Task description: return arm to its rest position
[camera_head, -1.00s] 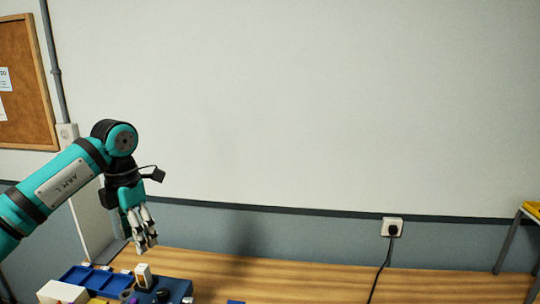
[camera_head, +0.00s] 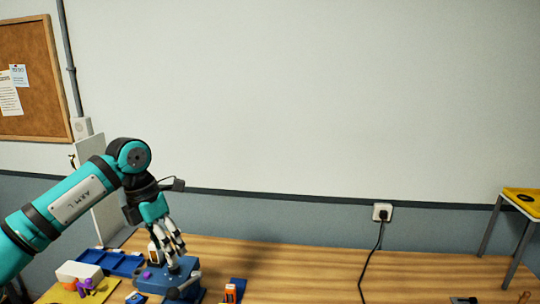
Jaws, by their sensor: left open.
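My left gripper (camera_head: 172,245) hangs from the teal left arm (camera_head: 75,205), which comes in from the left edge. Its pale fingers point down above a blue block-like fixture (camera_head: 172,277) on the wooden table. The fingers are open, and I see nothing held between them. My right gripper is not in view.
A black cable runs from a wall socket (camera_head: 382,212). A yellow-topped stand (camera_head: 522,202) is at right.

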